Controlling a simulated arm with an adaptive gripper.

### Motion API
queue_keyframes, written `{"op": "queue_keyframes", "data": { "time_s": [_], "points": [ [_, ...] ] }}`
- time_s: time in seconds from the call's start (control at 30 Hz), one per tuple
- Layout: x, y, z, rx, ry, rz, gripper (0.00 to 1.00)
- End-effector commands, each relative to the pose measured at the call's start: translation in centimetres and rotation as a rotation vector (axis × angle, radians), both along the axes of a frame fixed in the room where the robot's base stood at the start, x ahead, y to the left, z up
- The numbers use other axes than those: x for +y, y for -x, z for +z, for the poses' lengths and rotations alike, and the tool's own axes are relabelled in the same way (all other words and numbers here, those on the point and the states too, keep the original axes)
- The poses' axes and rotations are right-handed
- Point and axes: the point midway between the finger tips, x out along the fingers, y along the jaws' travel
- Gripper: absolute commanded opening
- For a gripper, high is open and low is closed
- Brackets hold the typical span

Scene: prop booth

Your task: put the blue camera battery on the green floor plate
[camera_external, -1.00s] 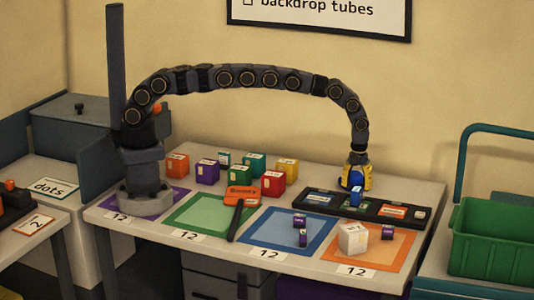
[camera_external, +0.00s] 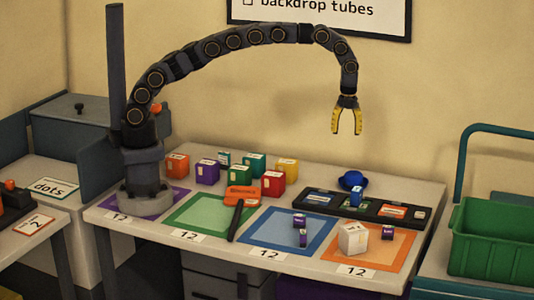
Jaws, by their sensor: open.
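A small blue block with a light label (camera_external: 356,197), which looks like the blue camera battery, stands at the middle of the black tray (camera_external: 338,209). The green floor plate (camera_external: 186,222) is a green square lying flat on the left-middle part of the table. My gripper (camera_external: 347,132) is open and empty, with yellow fingers pointing down, high above the back right of the table.
A round blue object (camera_external: 352,180) sits behind the tray. Several coloured boxes, including a red one (camera_external: 273,183), stand along the back.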

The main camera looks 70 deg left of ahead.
Motion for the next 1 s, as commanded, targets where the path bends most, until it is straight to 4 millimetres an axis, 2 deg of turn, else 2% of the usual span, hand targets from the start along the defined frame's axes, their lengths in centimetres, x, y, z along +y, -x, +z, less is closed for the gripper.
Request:
{"op": "queue_keyframes", "data": {
  "time_s": [0.03, 0.2, 0.37, 0.5, 0.63, 0.8, 0.9, 1.0],
  "points": [
    [1.7, 0.9, 2.0, -0.001, -0.005, 0.096, 0.43],
    [6.6, 5.0, 6.6, 0.008, -0.025, 0.438, 0.43],
    [10.8, 10.4, 9.7, 0.021, -0.046, 0.757, 0.43],
    [14.0, 15.9, 11.7, 0.033, -0.063, 1.034, 0.43],
    [16.3, 21.6, 12.6, 0.041, -0.079, 1.287, 0.43],
    [18.6, 29.4, 12.4, 0.055, -0.109, 1.612, 0.43],
    [19.3, 33.5, 11.9, 0.060, -0.123, 1.781, 0.43],
    [19.5, 36.6, 11.2, 0.067, -0.125, 1.910, 0.43]
  ]
}}
